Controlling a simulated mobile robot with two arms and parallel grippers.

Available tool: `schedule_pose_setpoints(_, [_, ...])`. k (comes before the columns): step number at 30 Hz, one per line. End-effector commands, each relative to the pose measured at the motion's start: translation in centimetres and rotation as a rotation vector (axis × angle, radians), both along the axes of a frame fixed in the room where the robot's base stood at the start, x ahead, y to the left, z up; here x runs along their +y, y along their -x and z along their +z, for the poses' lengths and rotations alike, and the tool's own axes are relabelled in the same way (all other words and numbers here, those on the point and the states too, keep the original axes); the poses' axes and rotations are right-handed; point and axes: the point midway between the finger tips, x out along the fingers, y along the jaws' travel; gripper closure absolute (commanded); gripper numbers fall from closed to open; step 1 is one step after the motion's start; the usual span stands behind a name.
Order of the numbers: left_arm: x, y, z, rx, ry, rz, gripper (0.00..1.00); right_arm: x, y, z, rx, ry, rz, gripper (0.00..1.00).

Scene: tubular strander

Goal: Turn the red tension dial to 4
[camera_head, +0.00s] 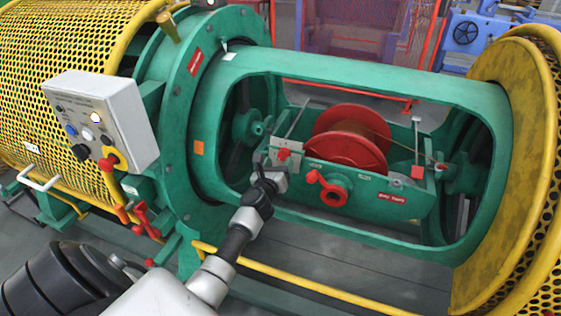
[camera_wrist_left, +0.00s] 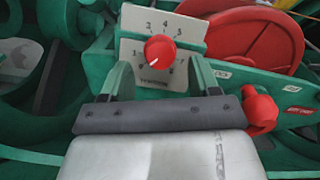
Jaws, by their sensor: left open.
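The red tension dial (camera_head: 283,154) sits on a pale scale plate (camera_head: 270,154) at the left end of the green cradle. In the left wrist view the dial (camera_wrist_left: 160,49) is a round red knob with a white pointer mark aimed down and left, away from the 4 at the top of the plate (camera_wrist_left: 165,24). My left gripper (camera_head: 268,180) is open just in front of the dial. In its wrist view the two fingers (camera_wrist_left: 160,66) stand apart, either side of the dial's lower part, with no visible contact. My right gripper is not in view.
A red crank-like handle (camera_head: 330,190) is right of the dial, close to my right-hand finger in the wrist view. A red spool (camera_head: 348,138) lies behind. The green frame's lower bar (camera_head: 370,240) runs below my gripper. A control box (camera_head: 100,118) hangs at left.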

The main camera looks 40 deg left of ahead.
Motion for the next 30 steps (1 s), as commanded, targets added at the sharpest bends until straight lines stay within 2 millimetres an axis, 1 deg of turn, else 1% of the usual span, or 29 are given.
schedule_pose_setpoints(1, [0.2, -0.8, -0.1, -0.002, -0.001, 0.001, 0.39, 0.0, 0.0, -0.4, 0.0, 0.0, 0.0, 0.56])
schedule_pose_setpoints(6, [0.7, -2.1, -0.1, 0.001, -0.002, 0.0, 0.39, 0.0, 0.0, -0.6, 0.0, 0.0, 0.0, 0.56])
schedule_pose_setpoints(16, [0.7, -2.3, 0.0, 0.0, -0.002, -0.001, 0.39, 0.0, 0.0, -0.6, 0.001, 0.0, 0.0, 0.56])
schedule_pose_setpoints(17, [0.7, -2.3, 0.0, 0.0, -0.002, -0.001, 0.42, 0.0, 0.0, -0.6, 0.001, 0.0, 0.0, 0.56])
schedule_pose_setpoints(24, [0.7, -2.3, 0.0, 0.0, -0.002, -0.001, 0.78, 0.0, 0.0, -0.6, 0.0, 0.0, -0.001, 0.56])
schedule_pose_setpoints(26, [0.7, -2.3, 0.0, 0.0, -0.002, -0.001, 0.88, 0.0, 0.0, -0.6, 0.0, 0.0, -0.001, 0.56])
schedule_pose_setpoints(30, [0.7, -2.3, 0.0, 0.001, -0.006, -0.002, 0.88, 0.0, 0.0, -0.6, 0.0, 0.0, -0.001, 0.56])
